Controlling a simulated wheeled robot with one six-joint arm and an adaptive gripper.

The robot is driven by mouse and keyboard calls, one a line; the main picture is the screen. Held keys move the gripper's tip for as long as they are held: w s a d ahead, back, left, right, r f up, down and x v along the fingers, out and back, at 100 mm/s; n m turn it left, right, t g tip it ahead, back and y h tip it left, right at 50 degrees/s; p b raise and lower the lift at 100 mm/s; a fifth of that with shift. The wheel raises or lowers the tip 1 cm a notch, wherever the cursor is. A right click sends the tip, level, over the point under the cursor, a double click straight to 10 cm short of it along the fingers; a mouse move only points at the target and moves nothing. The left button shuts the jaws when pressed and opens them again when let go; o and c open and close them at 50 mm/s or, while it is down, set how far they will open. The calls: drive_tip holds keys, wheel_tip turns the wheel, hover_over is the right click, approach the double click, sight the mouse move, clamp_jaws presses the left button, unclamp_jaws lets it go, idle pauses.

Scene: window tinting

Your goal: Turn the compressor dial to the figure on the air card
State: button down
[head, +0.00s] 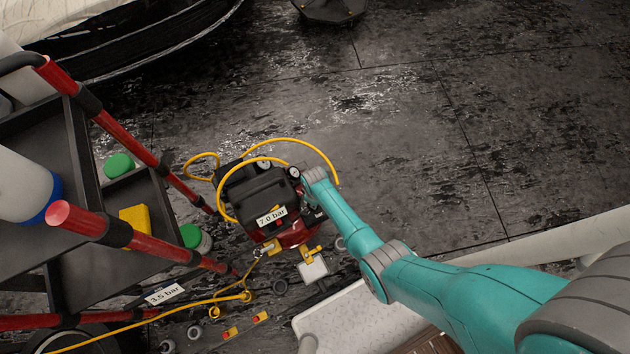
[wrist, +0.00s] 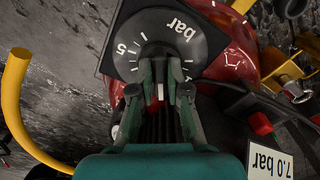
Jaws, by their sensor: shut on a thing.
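The compressor (head: 245,190), dark on top with a red tank, stands on the floor in the head view. In the wrist view its dial (wrist: 200,35) is a dark round face on a black square plate, with white figures and "bar". My gripper (wrist: 160,88) is shut on the dial's knob, whose grip is mostly hidden between the fingers. The set figure cannot be read. A white card reading "7.0 bar" (head: 271,215) is on the compressor; it also shows in the wrist view (wrist: 270,163). Another card reads "3.5 bar" (head: 165,294), at the cart's lower edge.
A dark cart with red posts (head: 130,130) stands on the left, holding bottles and a yellow block (head: 135,225). A yellow hose (head: 300,143) loops around the compressor and runs along the floor. Small fittings lie below. The floor at the upper right is clear.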

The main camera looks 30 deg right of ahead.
drive_tip(key=m, duration=0.5)
drive_tip(key=shift+a, duration=0.15)
drive_tip(key=m, duration=0.5)
drive_tip(key=shift+a, duration=0.1)
idle(0.5)
drive_tip(key=c, duration=1.1)
unclamp_jaws()
drive_tip(key=shift+c, duration=0.2)
drive_tip(key=shift+r, duration=0.1)
wheel_tip(320, 180, up, 12)
